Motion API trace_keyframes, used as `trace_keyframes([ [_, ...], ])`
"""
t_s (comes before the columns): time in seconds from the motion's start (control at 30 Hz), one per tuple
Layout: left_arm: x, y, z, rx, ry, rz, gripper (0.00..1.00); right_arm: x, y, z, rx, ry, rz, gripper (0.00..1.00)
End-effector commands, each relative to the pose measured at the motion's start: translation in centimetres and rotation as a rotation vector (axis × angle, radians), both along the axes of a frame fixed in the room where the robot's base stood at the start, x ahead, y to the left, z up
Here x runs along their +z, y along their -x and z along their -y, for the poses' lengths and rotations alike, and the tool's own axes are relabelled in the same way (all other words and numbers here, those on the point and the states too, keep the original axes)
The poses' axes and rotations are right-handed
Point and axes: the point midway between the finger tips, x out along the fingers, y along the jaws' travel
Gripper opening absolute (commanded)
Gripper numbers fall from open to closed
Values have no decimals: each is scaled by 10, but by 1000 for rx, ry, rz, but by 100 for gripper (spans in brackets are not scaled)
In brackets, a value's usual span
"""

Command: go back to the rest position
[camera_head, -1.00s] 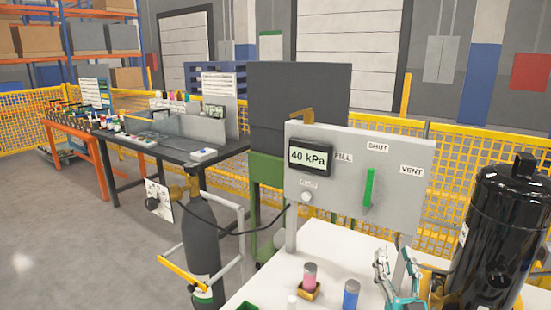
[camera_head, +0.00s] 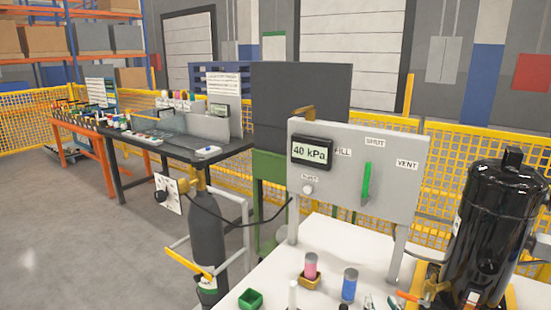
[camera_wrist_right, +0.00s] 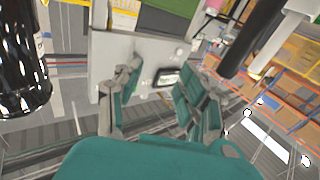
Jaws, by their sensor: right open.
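My right gripper (camera_head: 380,303) shows only as fingertips at the bottom edge of the head view, low in front of the grey panel. In the right wrist view the right gripper (camera_wrist_right: 160,92) is open, its teal and grey fingers spread with nothing held between them. The grey panel (camera_head: 400,200) shows a 40 kPa display (camera_head: 312,152) and a green upright lever (camera_head: 367,184) under the SHUT label. The panel also shows upside down beyond the fingers in the wrist view (camera_wrist_right: 145,50). My left gripper is not in view.
A black compressor (camera_head: 490,230) stands right of the panel. A dark gas cylinder (camera_head: 207,235) in a frame stands to the left. Floor at far left is clear.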

Motion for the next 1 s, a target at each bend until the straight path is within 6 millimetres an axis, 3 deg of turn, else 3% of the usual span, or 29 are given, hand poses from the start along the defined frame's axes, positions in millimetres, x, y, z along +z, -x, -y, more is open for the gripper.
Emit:
trace_keyframes([
  [0.17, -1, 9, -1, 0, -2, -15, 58, -69, 48, -11, 21, 31, -355, 40],
  [0.23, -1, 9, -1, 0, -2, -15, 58, -98, 80, -16, 31, 48, -528, 40],
  [0.33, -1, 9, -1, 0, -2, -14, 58, -127, 123, -19, 41, 70, -728, 40],
  [0.53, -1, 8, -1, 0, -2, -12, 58, -155, 189, -21, 55, 100, -994, 40],
  [0.83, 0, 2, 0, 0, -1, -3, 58, -170, 271, -20, 71, 138, -1286, 40],
  [0.87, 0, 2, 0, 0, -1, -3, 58, -172, 276, -20, 72, 141, -1308, 40],
  [1.0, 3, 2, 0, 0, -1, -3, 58, -206, 264, -22, 72, 140, -1314, 40],
])
